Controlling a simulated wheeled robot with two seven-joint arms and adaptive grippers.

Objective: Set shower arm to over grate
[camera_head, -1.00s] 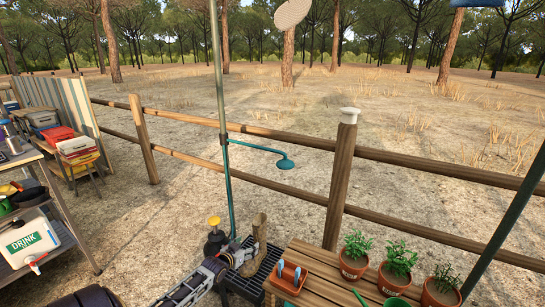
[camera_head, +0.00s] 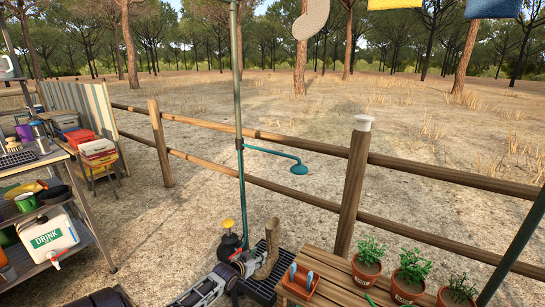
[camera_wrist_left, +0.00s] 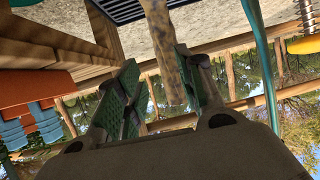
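The shower arm (camera_head: 270,152) is a thin teal bar with a round teal head (camera_head: 299,169). It points right from the green pole (camera_head: 241,110), out over the ground on the fence side. The black grate (camera_head: 262,288) lies on the ground near the pole's foot, and its slats show in the wrist view (camera_wrist_left: 125,10). A muddy brown boot (camera_head: 269,252) stands upright on it. My left gripper (camera_head: 250,262) is beside the boot. In the wrist view its green-padded fingers (camera_wrist_left: 165,92) are apart, with the boot's shaft (camera_wrist_left: 165,45) between or just beyond them. My right gripper is out of view.
A wooden table (camera_head: 322,290) with an orange tray (camera_head: 300,282) and potted plants (camera_head: 367,268) stands right of the grate. A yellow-topped dark object (camera_head: 229,240) is by the pole. Shelving with a drink container (camera_head: 48,240) is at left; a fence (camera_head: 352,190) runs behind.

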